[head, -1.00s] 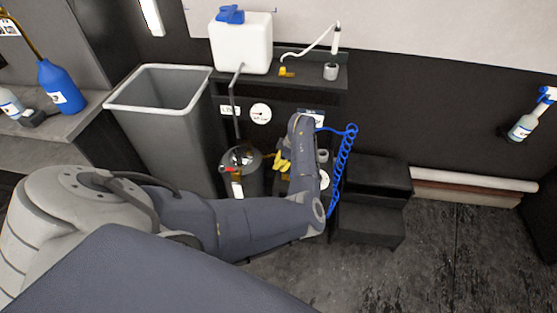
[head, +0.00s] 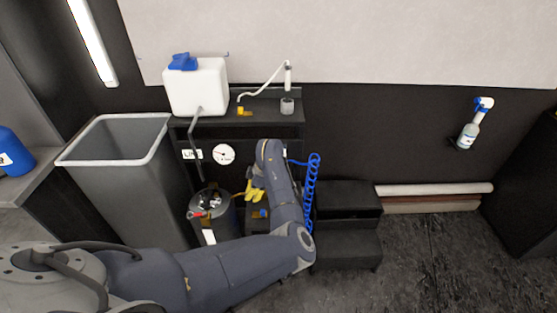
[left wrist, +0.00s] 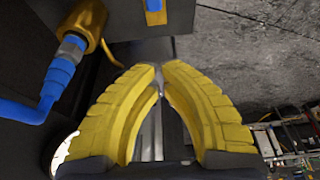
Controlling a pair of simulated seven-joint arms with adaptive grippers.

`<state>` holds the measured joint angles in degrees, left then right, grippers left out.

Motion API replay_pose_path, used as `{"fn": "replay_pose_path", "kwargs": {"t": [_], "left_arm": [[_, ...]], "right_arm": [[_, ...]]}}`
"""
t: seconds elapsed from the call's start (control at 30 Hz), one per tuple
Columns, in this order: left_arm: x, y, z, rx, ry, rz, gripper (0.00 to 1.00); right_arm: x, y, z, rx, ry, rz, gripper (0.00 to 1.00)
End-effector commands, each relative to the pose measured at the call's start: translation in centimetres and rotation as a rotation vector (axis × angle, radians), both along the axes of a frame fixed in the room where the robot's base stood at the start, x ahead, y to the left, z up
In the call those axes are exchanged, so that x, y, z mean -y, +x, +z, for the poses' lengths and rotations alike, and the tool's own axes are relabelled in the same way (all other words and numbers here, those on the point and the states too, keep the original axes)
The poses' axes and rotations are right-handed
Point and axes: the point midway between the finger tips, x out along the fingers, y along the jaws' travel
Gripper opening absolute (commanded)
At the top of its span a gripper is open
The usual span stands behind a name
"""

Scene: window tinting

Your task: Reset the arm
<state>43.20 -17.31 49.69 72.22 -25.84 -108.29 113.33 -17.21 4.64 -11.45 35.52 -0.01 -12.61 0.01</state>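My left arm reaches in from the left in the head view, its wrist beside the front of a dark cart. My left gripper (head: 254,191) has yellow fingers and shows beside a dark pressure tank. In the left wrist view its fingers (left wrist: 158,68) converge with their tips close together, and I see no object held. A brass fitting with a blue hose connector (left wrist: 72,50) is left of the fingers there. My right gripper is in neither view.
The cart (head: 262,131) carries a white jug (head: 197,87). A grey bin (head: 128,175) stands to its left and black steps (head: 350,205) to its right. A coiled blue hose (head: 312,185) hangs near my forearm. Floor (head: 425,255) at right is clear.

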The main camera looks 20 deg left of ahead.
Motion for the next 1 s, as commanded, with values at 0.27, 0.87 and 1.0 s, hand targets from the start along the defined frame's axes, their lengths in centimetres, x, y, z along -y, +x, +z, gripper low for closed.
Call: {"fn": "replay_pose_path", "kwargs": {"t": [0.27, 0.87, 1.0], "left_arm": [[-3.9, -3.3, -1.1, -0.029, 0.07, -0.103, 0.0], [-11.0, -16.3, 0.7, -0.318, 0.42, -1.008, 0.0], [-9.1, -18.7, 1.4, -0.407, 0.481, -1.272, 0.0]], "right_arm": [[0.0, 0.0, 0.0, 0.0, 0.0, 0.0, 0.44], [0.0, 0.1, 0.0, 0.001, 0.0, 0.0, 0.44], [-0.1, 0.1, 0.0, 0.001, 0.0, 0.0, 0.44]]}}
